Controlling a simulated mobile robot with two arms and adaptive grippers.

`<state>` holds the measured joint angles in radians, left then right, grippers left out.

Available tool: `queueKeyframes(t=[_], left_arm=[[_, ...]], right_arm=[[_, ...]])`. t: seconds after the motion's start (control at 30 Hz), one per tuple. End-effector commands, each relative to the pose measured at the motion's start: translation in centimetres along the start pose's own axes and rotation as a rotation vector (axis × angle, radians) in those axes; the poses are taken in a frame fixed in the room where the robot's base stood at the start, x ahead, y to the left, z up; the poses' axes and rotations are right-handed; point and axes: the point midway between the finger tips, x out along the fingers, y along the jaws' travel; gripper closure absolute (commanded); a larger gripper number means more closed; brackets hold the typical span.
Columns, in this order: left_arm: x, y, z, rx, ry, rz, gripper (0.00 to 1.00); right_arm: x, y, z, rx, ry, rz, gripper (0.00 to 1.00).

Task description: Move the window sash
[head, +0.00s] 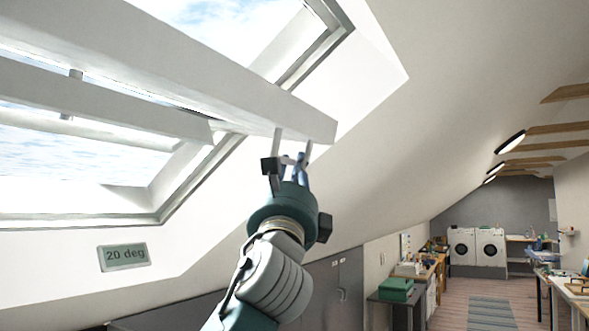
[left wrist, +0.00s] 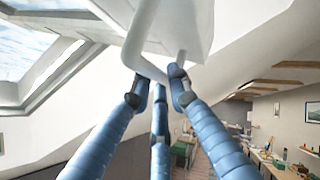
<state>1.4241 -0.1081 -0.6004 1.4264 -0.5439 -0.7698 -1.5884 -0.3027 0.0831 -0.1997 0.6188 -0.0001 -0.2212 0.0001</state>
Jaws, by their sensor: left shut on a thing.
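The window sash (head: 230,85) is a white frame in the sloped ceiling at the upper left of the head view. It is tilted out of its frame, its near edge hanging into the room. Its white underside also shows in the left wrist view (left wrist: 190,28). A pale bar handle (left wrist: 145,40) hangs from the sash's edge. My left gripper (head: 287,165) is below the sash's right end, shut on the handle. In the left wrist view its blue fingers (left wrist: 160,88) close around the handle's lower part. My right gripper is out of view.
A small sign (head: 124,257) reading "20 deg" is on the wall below the window. Grey cabinets (head: 335,285) stand behind my arm. Workbenches, two white washers (head: 476,247) and a grey rug (head: 490,313) are farther right, with open floor between.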

Motion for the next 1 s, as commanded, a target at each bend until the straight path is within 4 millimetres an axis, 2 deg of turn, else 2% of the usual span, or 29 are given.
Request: queueKeyframes(t=[0.03,0.07,0.13,0.33,0.43,0.57,0.67,1.0], left_arm=[[0.0,-0.1,0.1,-0.005,-0.001,-0.002,1.0],[0.0,-0.1,0.1,-0.005,-0.001,-0.001,0.77],[0.0,0.0,0.1,-0.004,-0.001,-0.001,0.63],[0.0,0.1,0.1,-0.002,-0.001,0.0,0.63],[0.0,0.1,0.1,-0.001,-0.001,0.001,0.63],[-0.9,0.2,0.0,-0.001,-0.001,0.002,0.63],[-2.4,0.2,0.0,0.0,-0.001,0.0,0.63],[-9.5,0.2,0.0,-0.003,0.0,-0.001,0.63]], right_arm=[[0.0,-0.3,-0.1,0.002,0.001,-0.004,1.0],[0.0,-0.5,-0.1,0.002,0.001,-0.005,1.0],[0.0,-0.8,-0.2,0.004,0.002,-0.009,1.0],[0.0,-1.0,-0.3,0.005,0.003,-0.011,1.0],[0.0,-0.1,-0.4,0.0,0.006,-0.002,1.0],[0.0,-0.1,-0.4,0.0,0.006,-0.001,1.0],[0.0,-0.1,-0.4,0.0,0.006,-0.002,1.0],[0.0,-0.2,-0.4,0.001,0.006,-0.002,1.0]])
